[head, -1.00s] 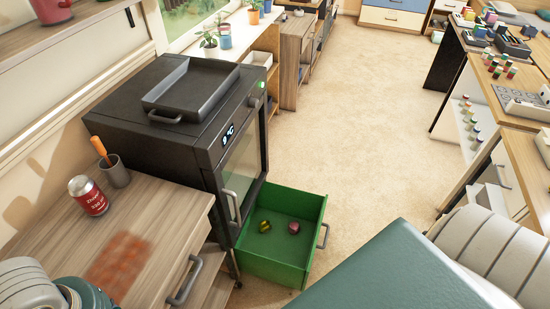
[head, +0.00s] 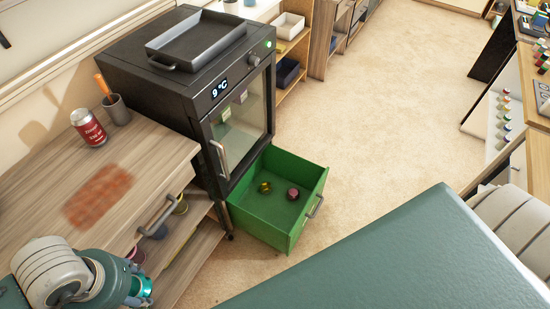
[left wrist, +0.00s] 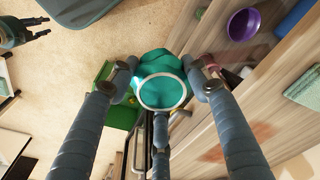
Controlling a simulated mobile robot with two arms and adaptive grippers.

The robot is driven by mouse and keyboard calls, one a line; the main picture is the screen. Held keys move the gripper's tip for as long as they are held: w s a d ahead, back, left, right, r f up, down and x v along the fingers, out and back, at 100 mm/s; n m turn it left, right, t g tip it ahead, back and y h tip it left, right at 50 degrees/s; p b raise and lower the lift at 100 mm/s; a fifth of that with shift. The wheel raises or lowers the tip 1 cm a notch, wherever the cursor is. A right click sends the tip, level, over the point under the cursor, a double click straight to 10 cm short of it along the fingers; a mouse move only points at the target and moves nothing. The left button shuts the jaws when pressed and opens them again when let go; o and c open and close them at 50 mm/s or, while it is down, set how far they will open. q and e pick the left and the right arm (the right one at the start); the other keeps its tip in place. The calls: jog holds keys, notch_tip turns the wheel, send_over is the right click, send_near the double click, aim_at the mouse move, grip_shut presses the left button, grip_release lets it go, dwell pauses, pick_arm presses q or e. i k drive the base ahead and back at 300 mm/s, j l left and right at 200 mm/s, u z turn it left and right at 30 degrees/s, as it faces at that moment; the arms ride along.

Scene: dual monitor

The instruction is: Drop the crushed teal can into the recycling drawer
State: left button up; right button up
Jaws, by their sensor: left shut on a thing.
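The crushed teal can (head: 146,284) is held by my left gripper (head: 136,283) at the lower left of the head view, beside the wooden counter. In the left wrist view the teal can (left wrist: 161,92) sits between the fingers of my left gripper (left wrist: 164,86), its pale round rim facing the camera. The green recycling drawer (head: 262,220) is pulled open under the black oven-like unit, to the right of the gripper. It holds a crushed yellow-green can (head: 264,187) and a crushed pink can (head: 293,193). A dark gripper, seemingly my right one (left wrist: 27,30), shows small in the left wrist view.
A red can (head: 88,128) and a grey cup (head: 117,109) stand on the wooden counter (head: 150,155). The black unit (head: 165,95) carries a grey tray (head: 197,42). Cups sit on a shelf under the counter. Carpet beyond the drawer is clear.

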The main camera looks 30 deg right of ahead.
aim_at(270, 208)
jog(key=i+l+u, duration=0.15)
jog(key=l, duration=0.65)
jog(key=i+l+u, duration=0.15)
jog(key=l, duration=0.65)
jog(key=i+l+u, duration=0.1)
jog(key=l, duration=0.7)
jog(key=i+l+u, duration=0.15)
jog(key=l, duration=0.7)
